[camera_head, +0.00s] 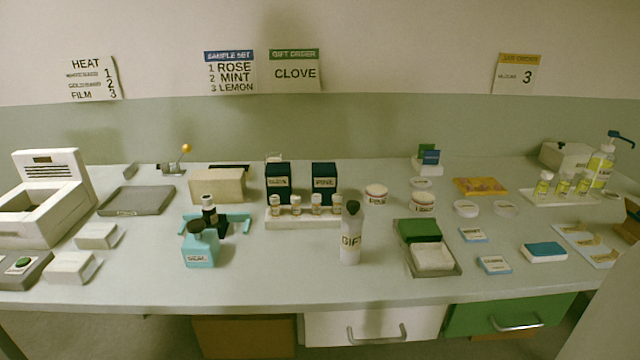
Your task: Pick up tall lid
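I cannot tell for sure which piece is the tall lid. White round lids lie flat on the right side of the counter: one at the left (466,208) and one at the right (506,209). Another small white disc (421,183) lies behind the jars. Two white jars, a back one (376,194) and a front one (422,203), stand with tops on. A grey tray (454,271) holds a green block (418,230) and a white block (433,257). My gripper is not in view.
A white bottle marked GIFT (350,245) stands near the front middle. Behind it, a white rack (300,222) holds several small vials. A teal bottle (200,248) stands at a teal holder (237,219). A white machine (35,205) fills the left end. The front counter strip is mostly clear.

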